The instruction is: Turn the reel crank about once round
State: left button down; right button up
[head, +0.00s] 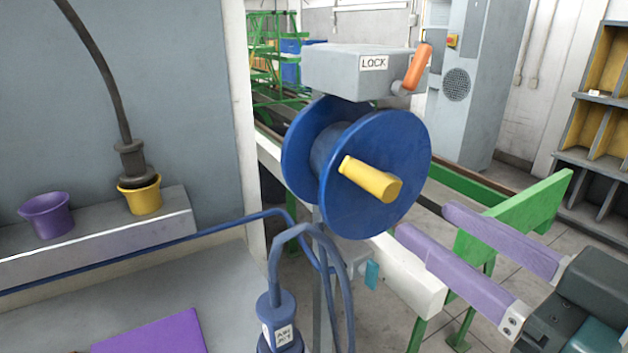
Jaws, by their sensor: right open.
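The blue reel (385,140) stands upright under a grey box (335,68) marked LOCK. Its yellow crank handle (372,180) sticks out from the front disc, slightly below the middle, toward the lower right. An orange lever (418,68) tilts up at the right side of the lock box. My right gripper (423,221) comes in from the lower right with two purple fingers. It is open and empty, its tips to the right of and below the crank handle, apart from it in the picture. My left gripper is not in view.
A blue cable (180,240) runs from the left into a blue connector (279,325). A purple cup (47,214) and a yellow cup (141,196) with a dark plug sit on a grey ledge. A green frame (520,215) stands behind my right gripper.

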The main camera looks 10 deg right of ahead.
aim_at(377, 185)
jog(key=x, duration=0.9)
jog(key=shift+w, duration=0.3)
grip_shut()
dwell(1.1)
